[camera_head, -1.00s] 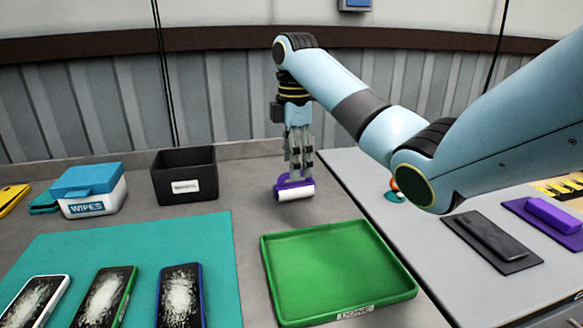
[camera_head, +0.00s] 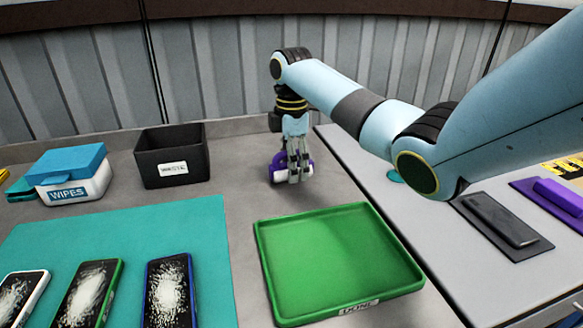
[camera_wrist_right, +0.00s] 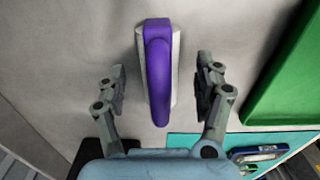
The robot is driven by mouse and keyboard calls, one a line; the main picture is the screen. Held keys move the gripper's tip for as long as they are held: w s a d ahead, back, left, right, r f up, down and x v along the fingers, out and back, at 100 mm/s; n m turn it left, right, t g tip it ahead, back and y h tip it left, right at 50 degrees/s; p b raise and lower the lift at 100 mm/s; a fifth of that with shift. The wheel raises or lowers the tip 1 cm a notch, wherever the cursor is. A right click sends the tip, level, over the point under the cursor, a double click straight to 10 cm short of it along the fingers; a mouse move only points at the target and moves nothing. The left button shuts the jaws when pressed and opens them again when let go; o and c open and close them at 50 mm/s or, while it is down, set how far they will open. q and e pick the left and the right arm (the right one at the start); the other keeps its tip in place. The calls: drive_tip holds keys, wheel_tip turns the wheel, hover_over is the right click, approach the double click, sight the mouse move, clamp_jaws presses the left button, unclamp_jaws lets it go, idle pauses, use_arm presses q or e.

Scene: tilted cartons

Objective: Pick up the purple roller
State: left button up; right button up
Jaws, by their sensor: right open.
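The purple roller (camera_head: 279,164) lies on the grey table behind the green tray, partly hidden by my right gripper in the head view. In the right wrist view the purple roller (camera_wrist_right: 158,75) shows its purple handle over a white roll. My right gripper (camera_head: 298,175) points down at it. In the wrist view the right gripper (camera_wrist_right: 161,80) is open, with one finger on each side of the roller and a visible gap on both sides. My left gripper is not in view.
The green tray (camera_head: 262,262) labelled DONE stands in front. A black bin (camera_head: 172,158) and a wipes box (camera_head: 68,176) stand to the left. Several phones lie on the teal mat (camera_head: 120,232). A black slab (camera_head: 500,222) and a purple block (camera_head: 560,196) lie at right.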

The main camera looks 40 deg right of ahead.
drive_tip(key=shift+f, duration=0.6)
drive_tip(key=c, duration=1.4)
drive_tip(key=shift+o, duration=0.2)
drive_tip(key=shift+r, duration=0.55)
drive_tip(key=r, duration=0.1)
drive_tip(key=s+r, duration=0.1)
drive_tip(key=r, duration=0.1)
drive_tip(key=shift+a+r, duration=0.15)
drive_tip(key=shift+r, duration=0.15)
drive_tip(key=s+a+r+p, duration=0.3)
drive_tip(key=s+r, duration=0.3)
drive_tip(key=s, duration=0.4)
drive_tip(key=shift+a+r+p, duration=0.2)
drive_tip(key=shift+a+p, duration=0.1)
drive_tip(key=shift+p, duration=0.45)
